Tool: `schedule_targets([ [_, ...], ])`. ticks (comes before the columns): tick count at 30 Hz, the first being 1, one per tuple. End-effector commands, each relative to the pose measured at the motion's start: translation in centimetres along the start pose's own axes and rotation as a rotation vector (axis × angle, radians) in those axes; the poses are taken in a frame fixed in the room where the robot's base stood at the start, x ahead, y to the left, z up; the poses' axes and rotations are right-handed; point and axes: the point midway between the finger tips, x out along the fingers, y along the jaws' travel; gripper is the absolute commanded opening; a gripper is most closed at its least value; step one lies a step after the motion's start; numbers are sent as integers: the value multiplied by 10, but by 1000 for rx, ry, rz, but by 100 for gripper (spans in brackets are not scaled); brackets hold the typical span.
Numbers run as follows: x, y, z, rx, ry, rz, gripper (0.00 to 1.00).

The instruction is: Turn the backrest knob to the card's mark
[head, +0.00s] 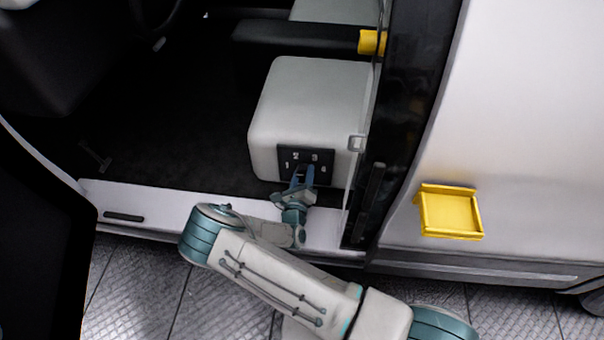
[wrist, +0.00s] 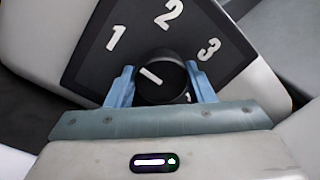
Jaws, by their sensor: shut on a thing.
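The backrest knob (wrist: 178,88) is round and black with a white pointer line. It sits on a black panel (wrist: 136,32) marked 1, 2 and 3. In the wrist view its line slants up and left, roughly toward the 1 side. My gripper (wrist: 159,69) has its two blue fingers on either side of the knob and is shut on it. In the head view, my gripper (head: 302,172) reaches the panel (head: 307,151) on the front of a grey seat block (head: 312,100), and the knob is largely hidden. I see no card in either view.
A door sill (head: 150,205) runs below the seat. A dark door pillar (head: 392,120) stands right of my gripper. A yellow tray (head: 450,212) is on the white body panel at the right. The dark cabin floor (head: 190,130) left of the seat is mostly clear.

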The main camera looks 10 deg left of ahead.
Motion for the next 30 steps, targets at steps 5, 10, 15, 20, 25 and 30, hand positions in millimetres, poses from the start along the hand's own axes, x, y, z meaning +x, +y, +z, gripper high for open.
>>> schedule_targets([
  [5,-1,0,-1,-30,-1,1,26],
  [10,-1,0,-1,-38,-2,1,26],
  [15,-1,0,-1,-38,-2,2,26],
  [20,-1,0,-1,-38,-2,2,70],
  [25,0,0,0,-36,-2,1,70],
  [30,-4,0,0,-36,-2,3,70],
])
